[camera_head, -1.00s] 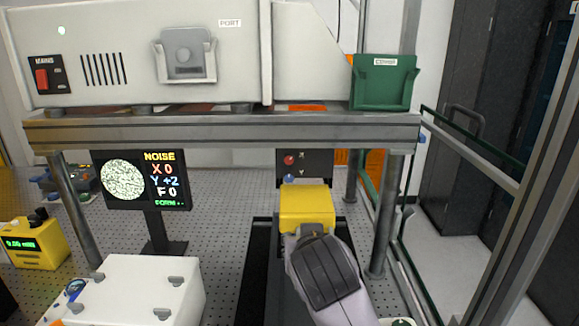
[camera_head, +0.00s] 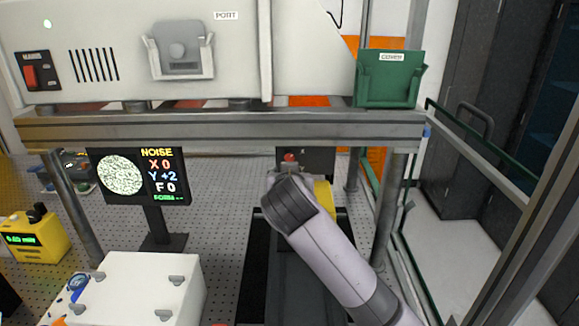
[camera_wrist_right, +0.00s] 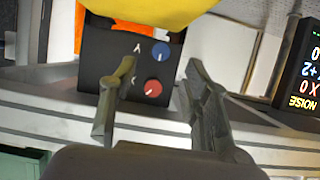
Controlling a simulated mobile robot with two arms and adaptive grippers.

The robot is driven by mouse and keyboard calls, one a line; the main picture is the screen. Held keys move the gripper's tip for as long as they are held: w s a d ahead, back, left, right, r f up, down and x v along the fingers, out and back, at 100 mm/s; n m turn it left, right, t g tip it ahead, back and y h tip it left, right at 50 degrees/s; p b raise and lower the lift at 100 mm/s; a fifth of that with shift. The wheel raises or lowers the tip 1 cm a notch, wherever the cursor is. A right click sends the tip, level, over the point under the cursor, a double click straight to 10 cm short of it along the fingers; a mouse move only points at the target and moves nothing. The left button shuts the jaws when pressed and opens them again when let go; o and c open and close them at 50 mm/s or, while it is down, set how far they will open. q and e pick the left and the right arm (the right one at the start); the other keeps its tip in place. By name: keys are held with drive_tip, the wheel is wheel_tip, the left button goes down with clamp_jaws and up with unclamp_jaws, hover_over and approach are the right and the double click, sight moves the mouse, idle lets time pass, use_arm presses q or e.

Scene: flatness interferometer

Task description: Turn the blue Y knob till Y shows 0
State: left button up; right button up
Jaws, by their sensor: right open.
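The blue Y knob (camera_wrist_right: 160,50) is on a dark control box (camera_wrist_right: 105,68) in the right wrist view, which looks upside down. The red knob (camera_wrist_right: 152,87) sits beside it, below it in that picture. My right gripper (camera_wrist_right: 161,63) is open, with one finger on each side of the knobs in the picture; I see no contact. In the head view my right arm hides the gripper and the blue knob; the red knob (camera_head: 290,157) shows above the arm. The screen (camera_head: 163,176) reads NOISE, X 0, Y +2, F 0. My left gripper is out of view.
A yellow block (camera_head: 323,197) is partly behind my right arm. The metal shelf beam (camera_head: 220,130) runs above the control box, with a post (camera_head: 386,210) to the right. A green cover holder (camera_head: 388,82) stands on the shelf. A white box (camera_head: 140,285) is at lower left.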

drive_tip(key=p+x, duration=0.1)
drive_tip(key=x, duration=0.4)
drive_tip(key=shift+r, duration=0.15)
drive_tip(key=shift+w+f+p, duration=0.3)
drive_tip(key=shift+w+p, duration=0.1)
drive_tip(key=shift+w, duration=0.1)
drive_tip(key=shift+c, duration=0.3)
clamp_jaws()
